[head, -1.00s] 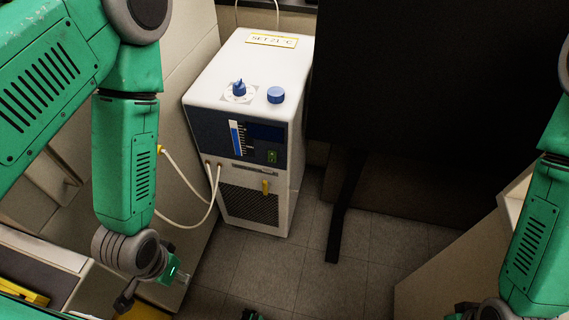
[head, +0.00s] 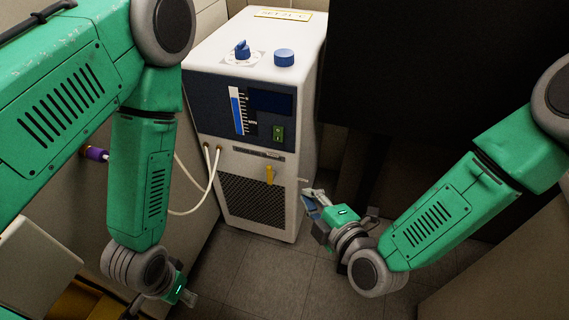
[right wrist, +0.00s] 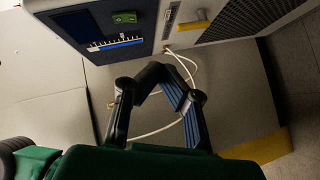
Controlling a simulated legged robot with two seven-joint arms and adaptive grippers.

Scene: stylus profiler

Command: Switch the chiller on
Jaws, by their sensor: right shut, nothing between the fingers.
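The chiller (head: 310,75) is a white cabinet with a dark blue front panel, standing on the floor at centre. A green switch (head: 278,133) sits low on that panel, under a dark, blank display (head: 271,101). The switch also shows in the right wrist view (right wrist: 124,17); I cannot tell its position. My right gripper (head: 309,199) is shut and empty, in front of the chiller's lower right side, below the switch and apart from it. Its fingers show in the right wrist view (right wrist: 163,78). My left gripper (head: 184,296) is low at left; its fingers are too unclear to read.
A blue knob (head: 243,51) and a blue cap (head: 284,58) sit on the chiller's top. A yellow lever (head: 269,175) is on its lower front. White hoses (head: 211,185) loop from the front to the left. Floor is clear ahead of the chiller.

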